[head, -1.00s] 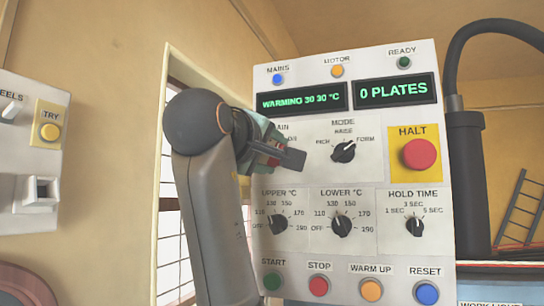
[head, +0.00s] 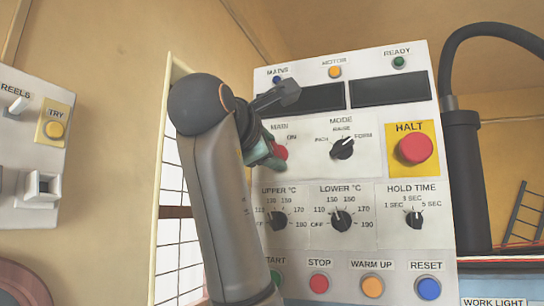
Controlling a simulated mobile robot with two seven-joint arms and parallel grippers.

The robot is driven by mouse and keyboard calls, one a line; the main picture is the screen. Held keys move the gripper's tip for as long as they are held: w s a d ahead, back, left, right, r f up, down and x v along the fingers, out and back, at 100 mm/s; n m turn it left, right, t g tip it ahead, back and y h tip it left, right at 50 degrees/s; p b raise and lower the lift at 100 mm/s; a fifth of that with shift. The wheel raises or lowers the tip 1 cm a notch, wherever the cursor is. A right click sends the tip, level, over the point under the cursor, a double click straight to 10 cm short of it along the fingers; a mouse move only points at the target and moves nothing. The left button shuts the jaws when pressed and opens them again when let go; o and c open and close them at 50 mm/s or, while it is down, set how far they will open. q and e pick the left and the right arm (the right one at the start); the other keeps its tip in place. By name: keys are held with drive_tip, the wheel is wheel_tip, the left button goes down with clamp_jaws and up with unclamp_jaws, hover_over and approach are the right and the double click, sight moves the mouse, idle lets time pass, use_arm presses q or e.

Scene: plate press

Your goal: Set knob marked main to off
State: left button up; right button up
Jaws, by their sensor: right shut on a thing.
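The knob marked MAIN (head: 281,152) is red and sits at the upper left of the white control panel (head: 375,258), under the dark displays. My right gripper (head: 267,156) is shut on this knob, and a dark part of it sticks up to the right over the left display. The gripper and wrist cover the left side of the knob and its OFF mark; the ON mark shows at its upper right. The knob's pointer cannot be made out. Both displays are blank and the MAINS lamp (head: 277,79) is dark. My left gripper is not in view.
The MODE knob (head: 342,149) is to the right, then the red HALT button (head: 415,148) on yellow. The UPPER °C knob (head: 277,220) is close below the gripper. Several push buttons line the bottom. Another panel (head: 28,170) stands at the left.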

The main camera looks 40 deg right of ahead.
drive_tip(key=shift+n+b, duration=0.35)
drive_tip(key=shift+n, duration=0.75)
drive_tip(key=shift+f, duration=0.1)
drive_tip(key=o, duration=1.4)
drive_tip(key=shift+c, duration=0.2)
drive_tip(key=shift+a, duration=0.15)
drive_tip(key=b+v, duration=0.3)
drive_tip(key=v, duration=0.9)
drive_tip(key=shift+a, duration=0.1)
